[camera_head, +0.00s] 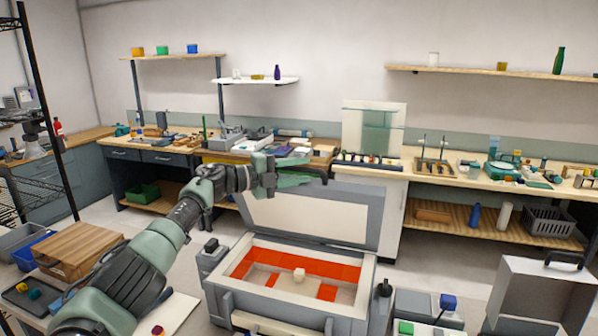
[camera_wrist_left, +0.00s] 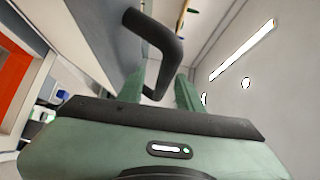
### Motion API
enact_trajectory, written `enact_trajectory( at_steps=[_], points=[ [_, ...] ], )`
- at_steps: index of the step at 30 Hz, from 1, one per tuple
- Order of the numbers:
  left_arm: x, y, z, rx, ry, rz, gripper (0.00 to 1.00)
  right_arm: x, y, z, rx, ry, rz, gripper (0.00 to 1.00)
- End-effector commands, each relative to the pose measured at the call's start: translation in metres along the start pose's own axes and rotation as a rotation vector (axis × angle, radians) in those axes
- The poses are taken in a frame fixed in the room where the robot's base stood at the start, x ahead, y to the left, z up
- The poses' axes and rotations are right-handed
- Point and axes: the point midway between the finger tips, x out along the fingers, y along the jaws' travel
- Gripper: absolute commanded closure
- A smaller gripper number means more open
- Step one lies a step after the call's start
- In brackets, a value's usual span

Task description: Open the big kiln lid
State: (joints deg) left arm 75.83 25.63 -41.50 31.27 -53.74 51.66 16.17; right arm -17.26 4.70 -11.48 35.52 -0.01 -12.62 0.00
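My left gripper (camera_head: 300,172) is at the lid's upper edge, beside the black lid handle. In the left wrist view, the black handle (camera_wrist_left: 167,42) reaches past the tips of the green fingers (camera_wrist_left: 162,88), with one end between them. The fingers look spread, with gaps beside the handle. My right gripper is not in view.
A grey box with a black handle (camera_head: 540,295) stands at the lower right. A wooden box (camera_head: 80,248) lies left of my arm. The cluttered back bench (camera_head: 400,172) stands behind the lid.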

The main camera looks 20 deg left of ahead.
Motion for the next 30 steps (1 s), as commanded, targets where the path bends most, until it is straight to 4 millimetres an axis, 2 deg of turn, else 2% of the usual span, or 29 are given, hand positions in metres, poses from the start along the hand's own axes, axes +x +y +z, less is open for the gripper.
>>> enact_trajectory(
  at_steps=[5, 15, 18, 30],
  points=[
    [-0.013, 0.003, 0.002, 0.003, -0.002, 0.001, 0.64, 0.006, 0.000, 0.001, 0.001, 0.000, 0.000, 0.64],
    [-0.063, 0.004, 0.001, 0.001, -0.002, 0.000, 0.64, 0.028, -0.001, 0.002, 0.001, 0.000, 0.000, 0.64],
    [-0.072, 0.003, 0.001, 0.000, 0.000, 0.000, 0.64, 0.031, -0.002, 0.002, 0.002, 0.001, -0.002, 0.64],
    [-0.078, 0.000, 0.000, -0.002, 0.000, 0.000, 0.64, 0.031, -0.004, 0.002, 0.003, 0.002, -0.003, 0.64]
  ],
)
